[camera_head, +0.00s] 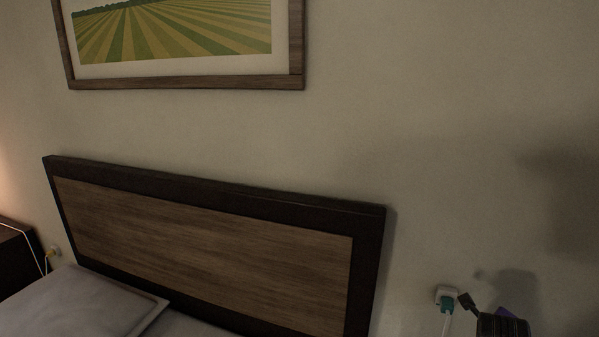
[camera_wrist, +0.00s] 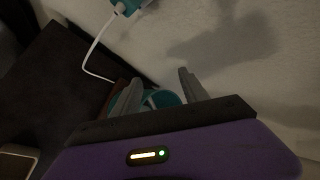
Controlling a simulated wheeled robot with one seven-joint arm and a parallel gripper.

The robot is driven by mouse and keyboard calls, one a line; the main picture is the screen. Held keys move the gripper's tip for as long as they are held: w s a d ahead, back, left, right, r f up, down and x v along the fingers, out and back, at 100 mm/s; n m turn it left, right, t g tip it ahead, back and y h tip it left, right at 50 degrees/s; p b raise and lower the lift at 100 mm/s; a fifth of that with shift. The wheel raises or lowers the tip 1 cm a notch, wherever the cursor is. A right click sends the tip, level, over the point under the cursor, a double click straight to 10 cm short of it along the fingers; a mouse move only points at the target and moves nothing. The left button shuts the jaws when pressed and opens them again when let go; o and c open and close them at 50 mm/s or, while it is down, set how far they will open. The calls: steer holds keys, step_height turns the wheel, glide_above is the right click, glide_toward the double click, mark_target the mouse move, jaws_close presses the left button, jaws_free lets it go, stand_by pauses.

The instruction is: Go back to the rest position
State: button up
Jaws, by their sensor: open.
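My gripper (camera_wrist: 158,82) is open in the wrist view, its two grey fingers spread apart. A round teal and white thing (camera_wrist: 165,98) shows beyond and between the fingers; I cannot tell what it is or how far off it is. Nothing is visibly held. In the head view, a dark part of my gripper (camera_head: 466,299) shows at the bottom right, close to the wall and just right of a wall outlet; the rest is cut off by the frame edge.
A teal plug (camera_head: 446,304) sits in the outlet; its white cable (camera_wrist: 92,52) runs down past a dark surface (camera_wrist: 55,75). A bed headboard (camera_head: 200,235), a pillow (camera_head: 80,305) and a framed picture (camera_head: 185,83) fill the left and middle. The upper right wall is bare.

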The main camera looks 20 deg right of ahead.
steer(key=s+a+f+n+t+y, duration=0.2)
steer(key=s+a+f+n+t, duration=0.15)
steer(key=s+a+n, duration=0.65)
steer(key=s+a+f+n+t+y, duration=0.15)
steer(key=s+a+n+t, duration=0.25)
steer(key=s+a+n, duration=0.55)
steer(key=s+a+r+n+t+y, duration=0.1)
steer(key=s+a+r+n+y, duration=0.1)
steer(key=s+a+r+n, duration=0.3)
steer(key=s+a+r+n+t+y, duration=0.1)
steer(key=s+a+r+n+y, duration=0.1)
steer(key=s+a+r+n, duration=0.4)
steer(key=s+a+n, duration=0.2)
steer(key=s+a, duration=0.1)
steer(key=a, duration=0.2)
steer(key=shift+s+a, duration=0.2)
steer(key=shift+a, duration=0.2)
